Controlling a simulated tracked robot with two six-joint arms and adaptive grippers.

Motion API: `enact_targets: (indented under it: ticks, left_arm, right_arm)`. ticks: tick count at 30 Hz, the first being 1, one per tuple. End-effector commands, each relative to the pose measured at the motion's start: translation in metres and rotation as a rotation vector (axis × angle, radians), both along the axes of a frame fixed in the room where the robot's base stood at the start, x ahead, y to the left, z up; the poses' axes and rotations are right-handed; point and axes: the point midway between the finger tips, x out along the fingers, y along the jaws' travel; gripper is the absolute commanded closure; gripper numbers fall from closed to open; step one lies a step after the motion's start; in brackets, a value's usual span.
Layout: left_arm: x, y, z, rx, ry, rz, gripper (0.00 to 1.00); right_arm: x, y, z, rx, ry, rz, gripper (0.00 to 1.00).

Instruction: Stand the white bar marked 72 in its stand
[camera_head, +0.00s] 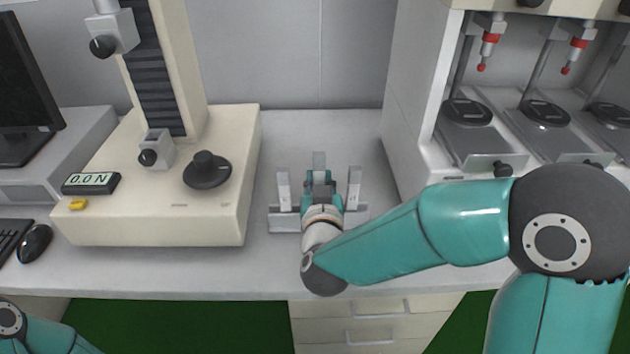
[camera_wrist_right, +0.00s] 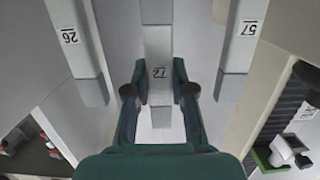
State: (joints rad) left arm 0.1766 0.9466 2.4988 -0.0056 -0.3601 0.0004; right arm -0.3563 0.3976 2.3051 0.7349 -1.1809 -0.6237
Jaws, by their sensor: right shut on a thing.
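The white bar marked 72 (camera_wrist_right: 158,45) is between the two fingers of my right gripper (camera_wrist_right: 160,88) in the right wrist view, with its label at the fingertips. The pale stand (camera_head: 284,223) is on the bench around and below the gripper. My gripper and wrist hide its middle, so I cannot tell whether the bar's lower end is in it. My left gripper is out of view.
Bars marked 26 (camera_wrist_right: 70,38) and 57 (camera_wrist_right: 242,35) stand upright on either side of the held bar. A cream test machine (camera_head: 160,215) is to the left, and a cabinet with several test stations (camera_head: 470,135) to the right. The bench front (camera_head: 200,280) is clear.

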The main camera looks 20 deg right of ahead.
Motion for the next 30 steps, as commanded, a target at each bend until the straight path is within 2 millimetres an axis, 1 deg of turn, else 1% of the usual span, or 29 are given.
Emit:
enact_targets:
  ticks: [5, 19, 30]
  left_arm:
    - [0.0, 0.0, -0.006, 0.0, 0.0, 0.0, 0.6]
    - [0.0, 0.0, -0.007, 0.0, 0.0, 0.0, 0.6]
    - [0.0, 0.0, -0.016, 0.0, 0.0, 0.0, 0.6]
  right_arm:
    - [0.0, 0.0, -0.006, 0.0, -0.001, 0.0, 1.0]
    - [0.0, 0.001, -0.007, 0.0, -0.001, 0.001, 1.0]
    - [0.0, 0.001, -0.018, 0.0, 0.0, 0.002, 1.0]
